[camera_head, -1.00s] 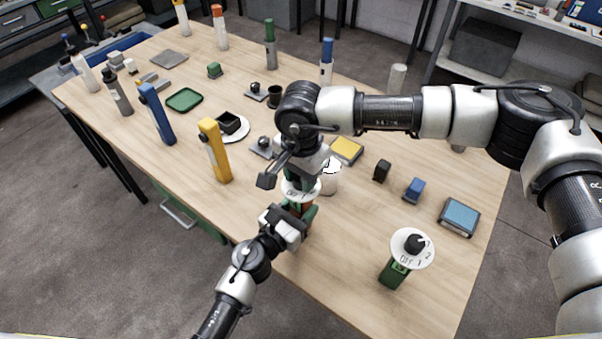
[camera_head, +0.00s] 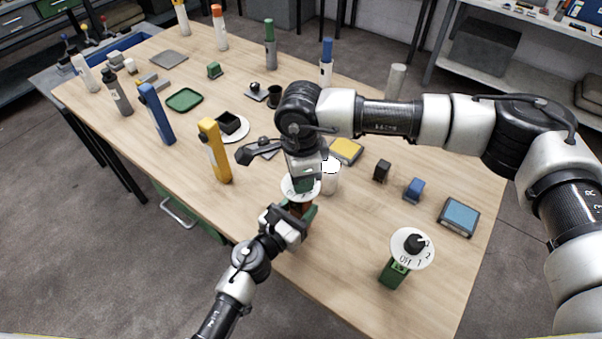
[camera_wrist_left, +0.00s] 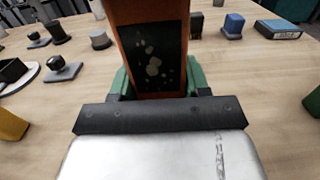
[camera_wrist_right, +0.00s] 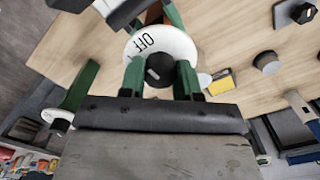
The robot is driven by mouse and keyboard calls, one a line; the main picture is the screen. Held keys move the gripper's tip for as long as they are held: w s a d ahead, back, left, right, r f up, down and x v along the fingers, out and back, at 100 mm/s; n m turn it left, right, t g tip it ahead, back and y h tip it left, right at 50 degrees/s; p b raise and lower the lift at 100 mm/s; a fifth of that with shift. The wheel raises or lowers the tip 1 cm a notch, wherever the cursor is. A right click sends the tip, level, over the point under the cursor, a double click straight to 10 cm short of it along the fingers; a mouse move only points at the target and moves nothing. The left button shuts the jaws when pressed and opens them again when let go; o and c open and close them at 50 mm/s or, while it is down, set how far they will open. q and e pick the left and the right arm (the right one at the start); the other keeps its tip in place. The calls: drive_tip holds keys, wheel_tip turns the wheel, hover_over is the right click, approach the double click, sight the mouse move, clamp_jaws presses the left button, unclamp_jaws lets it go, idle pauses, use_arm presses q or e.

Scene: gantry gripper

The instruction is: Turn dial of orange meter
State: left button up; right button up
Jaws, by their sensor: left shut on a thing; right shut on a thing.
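The orange meter (camera_wrist_left: 150,45) stands upright near the table's front edge, with a dark, spotted panel facing my left wrist camera. Its round white dial plate (camera_head: 292,190) is on top, marked OFF, and has a black knob (camera_wrist_right: 160,70) at its centre. My left gripper (camera_head: 298,215) is shut on the meter's body from the front, green fingers on both sides. My right gripper (camera_wrist_right: 160,78) points down from above and is shut on the knob, its green fingers on either side of it. In the head view my right gripper and wrist hide the knob.
A green meter (camera_head: 395,272) with a similar white dial stands at the right front. A yellow meter (camera_head: 215,150) stands to the left. A white cylinder (camera_head: 329,180) is close behind the orange meter. Blue (camera_head: 413,190) and black (camera_head: 382,170) blocks lie to the right.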

drive_tip(key=shift+m, duration=0.6)
drive_tip(key=o, duration=0.9)
drive_tip(key=shift+o, duration=0.2)
wheel_tip(320, 180, up, 12)
use_arm(q)
drive_tip(key=o, duration=1.2)
drive_tip(key=v, duration=1.2)
